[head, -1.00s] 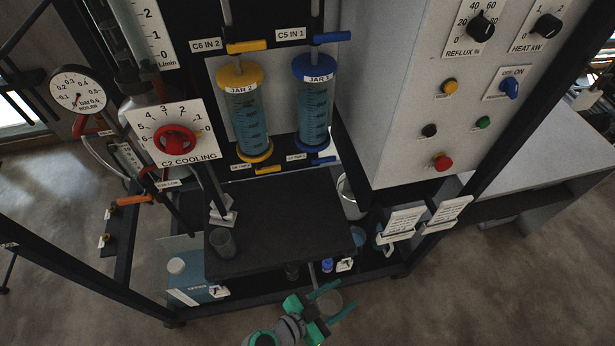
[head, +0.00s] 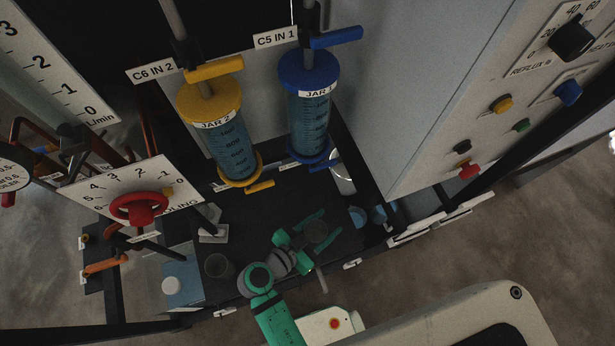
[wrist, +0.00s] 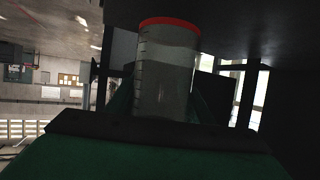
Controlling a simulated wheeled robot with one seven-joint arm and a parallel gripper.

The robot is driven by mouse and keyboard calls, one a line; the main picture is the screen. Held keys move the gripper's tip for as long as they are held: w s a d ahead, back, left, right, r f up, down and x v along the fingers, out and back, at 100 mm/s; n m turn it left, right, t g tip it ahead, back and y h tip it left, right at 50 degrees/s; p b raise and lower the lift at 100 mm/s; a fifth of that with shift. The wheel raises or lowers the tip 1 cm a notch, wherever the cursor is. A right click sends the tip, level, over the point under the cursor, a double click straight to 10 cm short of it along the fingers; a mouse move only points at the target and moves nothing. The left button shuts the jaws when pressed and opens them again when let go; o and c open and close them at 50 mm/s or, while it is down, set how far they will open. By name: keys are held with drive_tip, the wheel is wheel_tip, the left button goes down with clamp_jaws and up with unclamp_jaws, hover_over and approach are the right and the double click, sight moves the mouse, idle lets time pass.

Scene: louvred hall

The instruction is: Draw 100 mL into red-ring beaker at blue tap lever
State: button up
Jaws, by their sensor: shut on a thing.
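My gripper (head: 322,228) is shut on the red-ring beaker (head: 316,233), a clear graduated beaker. In the head view the beaker appears over the dark shelf, in front of and below Jar 1 (head: 309,115), a blue-capped cylinder of bluish liquid. The blue tap lever (head: 326,166) is at that jar's foot, beyond the beaker and apart from it. Another blue lever (head: 336,37) is above the jar.
Jar 2 (head: 222,130) stands left, with a yellow lever (head: 260,187) at its foot. Another clear beaker (head: 218,266) is on the shelf's left. The red cooling knob (head: 139,208) is farther left. The grey control cabinet (head: 440,90) bounds the right.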

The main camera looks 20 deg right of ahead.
drive_tip(key=shift+w+d+f, duration=0.55)
drive_tip(key=shift+w+d, duration=0.05)
drive_tip(key=shift+w, duration=2.25)
drive_tip(key=shift+w+d+f, duration=0.6)
drive_tip(key=shift+w, duration=2.2)
drive_tip(key=shift+w+d+f, duration=0.55)
drive_tip(key=shift+w+d, duration=0.05)
drive_tip(key=shift+w, duration=2.25)
drive_tip(key=o, duration=1)
drive_tip(key=shift+f, duration=0.1)
drive_tip(key=shift+o, duration=0.2)
drive_tip(key=v, duration=1.2)
